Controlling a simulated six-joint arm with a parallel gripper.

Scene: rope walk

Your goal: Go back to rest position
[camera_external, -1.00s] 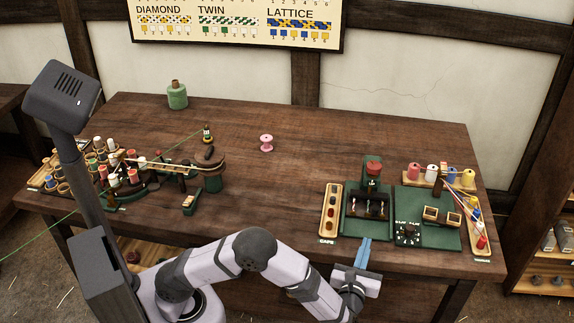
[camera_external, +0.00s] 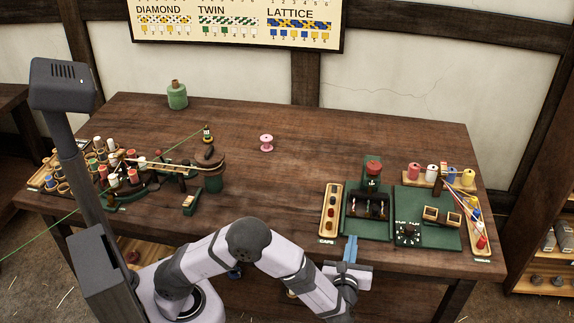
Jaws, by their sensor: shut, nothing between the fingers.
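My gripper (camera_external: 350,246) is at the table's front edge, just below the green station (camera_external: 345,226) with the red button. Its blue fingers are shut, with nothing seen between them. They point up towards the station and look apart from it. My arm reaches from its base at the lower left, bent at a high elbow. The fingertips are small in this view.
The wooden table (camera_external: 270,190) is clear in its middle, apart from a pink spool (camera_external: 266,142). A spool and rope machine (camera_external: 150,170) fills the left side. A caps tray (camera_external: 330,212), a green dial board (camera_external: 429,232) and coloured spools (camera_external: 432,172) stand at the right. A green bottle (camera_external: 177,95) is at the back.

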